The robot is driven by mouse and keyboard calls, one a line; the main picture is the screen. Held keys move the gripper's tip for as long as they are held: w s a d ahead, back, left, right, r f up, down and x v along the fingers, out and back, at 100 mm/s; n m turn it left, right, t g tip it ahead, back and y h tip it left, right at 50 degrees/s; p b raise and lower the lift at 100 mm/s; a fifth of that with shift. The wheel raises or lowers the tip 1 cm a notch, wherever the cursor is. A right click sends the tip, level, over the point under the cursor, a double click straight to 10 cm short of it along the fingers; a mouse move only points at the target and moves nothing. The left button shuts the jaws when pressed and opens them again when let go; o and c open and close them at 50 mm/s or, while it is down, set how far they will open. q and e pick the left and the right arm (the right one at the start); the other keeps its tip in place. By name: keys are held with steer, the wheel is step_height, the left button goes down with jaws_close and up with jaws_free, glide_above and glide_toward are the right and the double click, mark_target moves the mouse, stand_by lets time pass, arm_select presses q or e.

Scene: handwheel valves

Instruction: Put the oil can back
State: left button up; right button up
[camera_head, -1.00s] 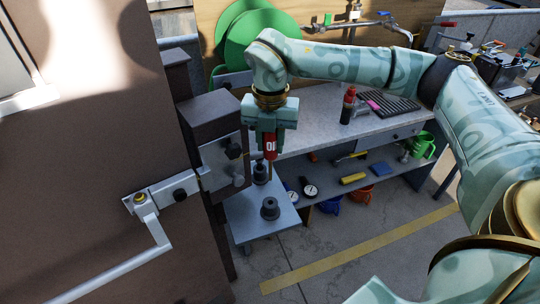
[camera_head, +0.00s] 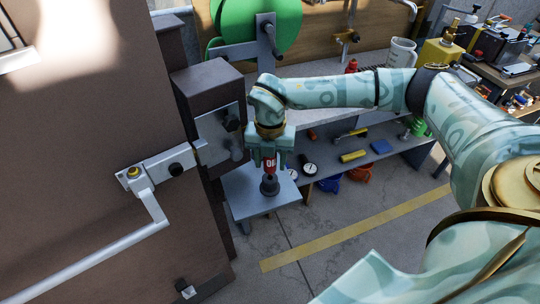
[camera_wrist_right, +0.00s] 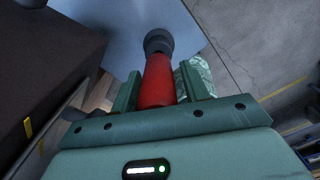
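A dark round stand (camera_head: 269,186) on a grey plate (camera_head: 245,203) is directly below the can. In the right wrist view the red can (camera_wrist_right: 157,82) lies between the fingers, and the dark stand (camera_wrist_right: 158,42) lines up with its far end. I cannot tell whether they touch. My left gripper is not in view.
A brown wall or cabinet (camera_head: 90,170) with a door bar (camera_head: 100,255) stands close on the left. A dark box (camera_head: 208,90) juts out beside the plate. A workbench with a lower shelf (camera_head: 380,150) lies behind my arm.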

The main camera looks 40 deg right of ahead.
steer(key=shift+w, duration=0.15)
steer(key=shift+f+b, duration=0.25)
steer(key=shift+b, duration=0.2)
step_height(320, 180, up, 17)
steer(key=p, duration=0.4)
steer(key=shift+w+d+f, duration=0.15)
steer(key=shift+w+f, duration=0.05)
steer(key=shift+w, duration=0.1)
